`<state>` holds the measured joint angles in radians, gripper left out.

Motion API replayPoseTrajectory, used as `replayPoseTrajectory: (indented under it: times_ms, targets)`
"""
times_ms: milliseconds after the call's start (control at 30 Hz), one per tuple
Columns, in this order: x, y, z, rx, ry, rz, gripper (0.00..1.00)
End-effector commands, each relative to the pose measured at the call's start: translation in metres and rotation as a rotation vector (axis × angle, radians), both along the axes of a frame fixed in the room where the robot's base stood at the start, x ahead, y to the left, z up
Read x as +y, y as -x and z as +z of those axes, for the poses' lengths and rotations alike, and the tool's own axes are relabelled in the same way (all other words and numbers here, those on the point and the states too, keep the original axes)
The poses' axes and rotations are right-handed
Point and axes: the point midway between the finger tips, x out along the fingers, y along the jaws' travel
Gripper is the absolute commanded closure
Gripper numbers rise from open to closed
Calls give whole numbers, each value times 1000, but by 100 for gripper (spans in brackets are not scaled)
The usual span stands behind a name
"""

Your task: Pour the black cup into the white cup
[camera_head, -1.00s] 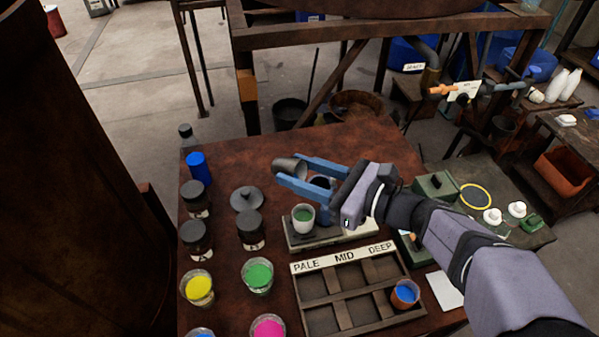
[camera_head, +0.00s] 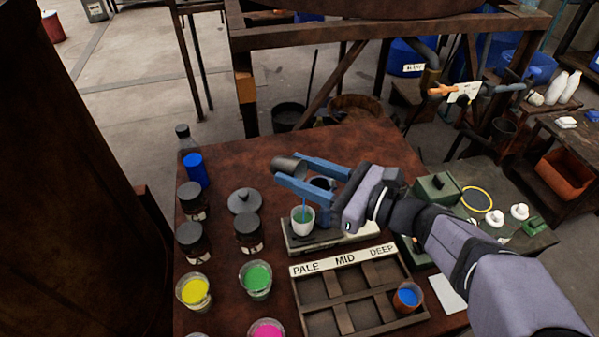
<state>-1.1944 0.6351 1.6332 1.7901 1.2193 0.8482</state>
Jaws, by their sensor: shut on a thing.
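The black cup (camera_head: 289,166), dark grey in this light, is tipped on its side between the blue fingers of my gripper (camera_head: 290,170). My gripper is shut on it, above and slightly left of the white cup (camera_head: 303,225). The tipped cup's mouth is partly hidden by the near finger. A thin blue streak runs down below that finger into the white cup.
A dark round thing (camera_head: 321,184) shows partly behind the fingers. A sorting tray (camera_head: 345,262) marked PALE, MID, DEEP holds a cup of blue (camera_head: 407,297). Dark jars (camera_head: 249,232) and cups of yellow (camera_head: 194,291), green (camera_head: 256,278) and pink stand left and front.

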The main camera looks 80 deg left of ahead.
Motion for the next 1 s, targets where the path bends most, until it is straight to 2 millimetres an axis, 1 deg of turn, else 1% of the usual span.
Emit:
replayPoseTrajectory:
  times_ms: [1000]
  targets:
    - [-2,-2,0,47,-49,0,84]
